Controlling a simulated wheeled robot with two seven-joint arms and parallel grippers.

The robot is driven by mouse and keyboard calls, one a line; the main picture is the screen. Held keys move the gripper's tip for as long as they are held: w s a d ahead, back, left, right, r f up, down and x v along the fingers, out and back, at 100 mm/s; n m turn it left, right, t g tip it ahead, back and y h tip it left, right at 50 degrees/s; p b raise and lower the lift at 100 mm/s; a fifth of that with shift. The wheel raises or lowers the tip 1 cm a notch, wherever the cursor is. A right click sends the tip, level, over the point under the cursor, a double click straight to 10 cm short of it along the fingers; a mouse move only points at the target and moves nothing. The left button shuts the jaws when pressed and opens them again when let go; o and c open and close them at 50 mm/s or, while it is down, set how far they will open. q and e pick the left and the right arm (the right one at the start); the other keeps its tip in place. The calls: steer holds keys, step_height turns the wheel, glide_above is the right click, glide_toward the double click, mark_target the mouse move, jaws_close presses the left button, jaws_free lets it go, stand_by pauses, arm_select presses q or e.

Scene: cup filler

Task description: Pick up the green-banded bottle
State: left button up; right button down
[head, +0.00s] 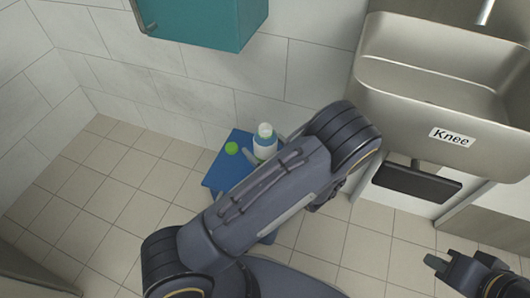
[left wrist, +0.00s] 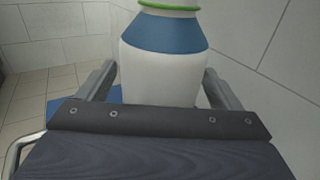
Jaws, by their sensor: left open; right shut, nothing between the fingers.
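The bottle (head: 265,146) stands upright on a small blue stool (head: 217,178) in the head view. It is white with a green ring near its top and a broad blue band. In the left wrist view the bottle (left wrist: 160,75) fills the upper middle, its top cut off by the frame. My left gripper (left wrist: 159,70) is open, with one finger on each side of the bottle and gaps to both sides. In the head view my left arm hides most of that gripper and part of the stool. My right gripper (head: 437,263) is shut and empty at the lower right.
A round green object (head: 231,148) lies on the stool, left of the bottle. A metal sink (head: 430,85) with a "Knee" label is on the right, a dark pad (head: 417,182) below it. A teal cabinet (head: 200,22) hangs above. Tiled floor at left is clear.

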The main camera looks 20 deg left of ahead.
mark_target(264, 135)
arm_select(q)
steer(key=shift+w+a, duration=0.25)
steer(key=shift+a, duration=0.25)
steer(key=c, duration=1.4)
steer(key=shift+c, duration=0.2)
steer(key=shift+r, duration=0.2)
steer(key=shift+r, duration=0.3)
steer(key=r, duration=0.1)
steer(key=r+p, duration=0.2)
steer(key=shift+s+d+r, duration=0.25)
steer(key=shift+s+r, duration=0.05)
steer(key=shift+s, duration=0.05)
steer(key=s+r, duration=0.1)
steer(key=s+d+r+p, duration=0.1)
steer(key=r, duration=0.1)
steer(key=s+d+r+p, duration=0.1)
steer(key=r, duration=0.1)
steer(key=shift+s+d+r, duration=0.15)
steer(key=shift+s, duration=0.15)
steer(key=s+d+r+p, duration=0.2)
steer(key=s+d+r, duration=0.1)
steer(key=s, duration=0.4)
steer(key=shift+v, duration=0.85)
